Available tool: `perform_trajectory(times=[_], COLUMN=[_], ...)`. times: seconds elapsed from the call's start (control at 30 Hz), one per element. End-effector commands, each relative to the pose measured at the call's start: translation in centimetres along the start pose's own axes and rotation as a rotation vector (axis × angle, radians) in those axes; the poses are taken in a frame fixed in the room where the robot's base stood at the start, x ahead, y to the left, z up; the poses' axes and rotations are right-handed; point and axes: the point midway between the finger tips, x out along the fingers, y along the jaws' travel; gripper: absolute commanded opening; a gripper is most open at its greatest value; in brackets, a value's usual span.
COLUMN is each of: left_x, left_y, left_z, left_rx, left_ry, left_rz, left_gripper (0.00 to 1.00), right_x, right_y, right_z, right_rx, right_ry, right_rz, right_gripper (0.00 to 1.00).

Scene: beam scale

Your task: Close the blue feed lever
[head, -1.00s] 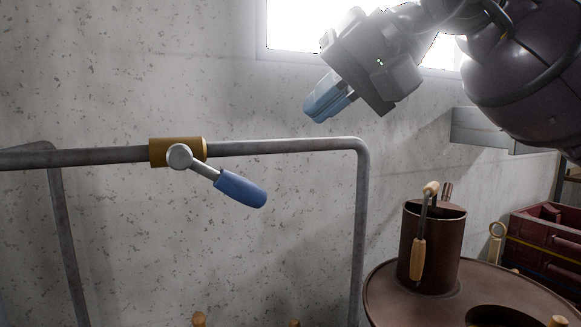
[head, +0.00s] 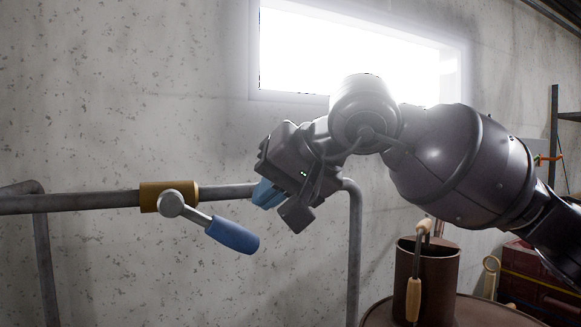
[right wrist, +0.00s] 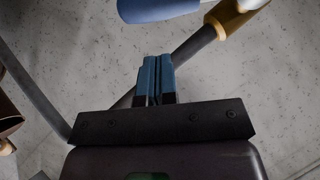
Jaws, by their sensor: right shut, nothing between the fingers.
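The feed lever has a blue grip (head: 232,235) on a grey arm and slants down to the right from a brass-coloured valve body (head: 168,196) on the grey pipe (head: 90,202). My right gripper (head: 265,194), with blue fingertips, is shut and empty just right of the lever's end and slightly above it. It looks apart from the grip. In the right wrist view, the shut fingers (right wrist: 156,62) point toward the pipe, and the blue grip (right wrist: 158,8) lies beyond them at the top edge. The valve body (right wrist: 236,16) shows at the top right there.
The pipe bends down behind my right gripper into a vertical leg (head: 354,260). A brown can (head: 436,275) with a wooden-handled tool stands on a round brown top (head: 480,312) at the lower right. Dark red crates (head: 540,275) sit beyond it. The wall left of the lever is clear.

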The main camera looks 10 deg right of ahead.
Motion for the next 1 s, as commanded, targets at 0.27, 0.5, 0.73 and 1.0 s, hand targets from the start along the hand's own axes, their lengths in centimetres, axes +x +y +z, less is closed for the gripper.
perform_trajectory(times=[0.27, 0.5, 0.73, 1.0], left_x=[0.1, 0.2, 0.2, 1.4], left_y=[0.0, 0.0, 0.0, 0.3], left_z=[-0.9, -1.1, -1.0, 1.9], left_rx=[0.001, 0.002, 0.002, 0.002], left_ry=[0.012, 0.016, 0.016, -0.007], left_rz=[0.001, 0.002, 0.002, 0.004], left_gripper=[0.43, 0.43, 0.43, 0.43], right_x=[1.9, 2.2, 2.2, 3.3], right_y=[-0.1, 0.0, 0.0, 0.8], right_z=[2.2, 2.5, 2.5, 3.3], right_rx=[-0.002, -0.001, 0.001, 0.062], right_ry=[-0.002, -0.001, -0.001, -0.003], right_rz=[-0.002, -0.002, -0.003, -0.062], right_gripper=[0.00, 0.00, 0.00, 0.00])
